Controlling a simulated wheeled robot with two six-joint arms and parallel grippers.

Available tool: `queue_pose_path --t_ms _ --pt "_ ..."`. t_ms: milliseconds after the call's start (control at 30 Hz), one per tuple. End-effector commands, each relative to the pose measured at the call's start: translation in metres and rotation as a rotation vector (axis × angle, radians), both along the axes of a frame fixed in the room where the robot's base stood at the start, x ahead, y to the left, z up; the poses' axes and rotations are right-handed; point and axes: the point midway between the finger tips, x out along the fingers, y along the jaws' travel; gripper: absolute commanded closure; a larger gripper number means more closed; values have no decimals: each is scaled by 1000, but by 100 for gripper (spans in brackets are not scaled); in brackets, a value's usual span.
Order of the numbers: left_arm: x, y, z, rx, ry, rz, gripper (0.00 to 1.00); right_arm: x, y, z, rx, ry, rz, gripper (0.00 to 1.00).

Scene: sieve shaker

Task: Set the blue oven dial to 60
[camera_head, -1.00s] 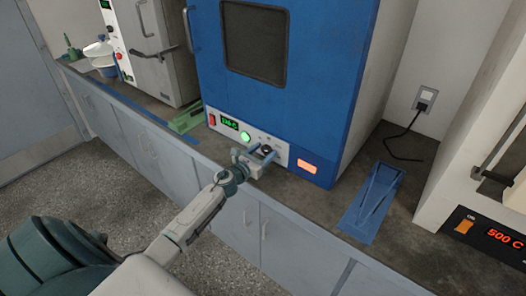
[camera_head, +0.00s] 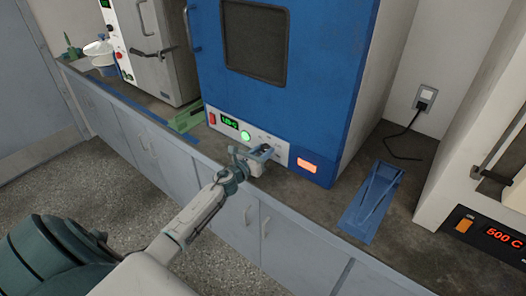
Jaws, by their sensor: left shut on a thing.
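The blue oven (camera_head: 305,75) stands on the counter, with a white control strip (camera_head: 281,153) along its lower front. My left gripper (camera_head: 263,152) is at this strip, right of the round green light, shut on the oven dial. The fingers hide nearly all of the dial, so its pointer and marks cannot be read. The green display (camera_head: 229,122) at the left of the strip is lit, but its digits are too small to read surely. My right gripper is not in view.
A red switch (camera_head: 212,118) and a lit orange panel (camera_head: 307,166) flank the controls. A blue tray-like piece (camera_head: 371,197) lies on the counter to the right, a green one (camera_head: 186,120) to the left. Another oven (camera_head: 493,235) at the right reads 500 C.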

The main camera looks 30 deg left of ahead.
Motion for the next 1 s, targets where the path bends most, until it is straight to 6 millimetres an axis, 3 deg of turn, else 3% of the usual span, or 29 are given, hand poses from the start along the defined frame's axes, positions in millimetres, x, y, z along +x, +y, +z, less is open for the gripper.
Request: queue_pose_path --t_ms 1000 --pt "0 0 2 -947 74 0 89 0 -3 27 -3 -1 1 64"
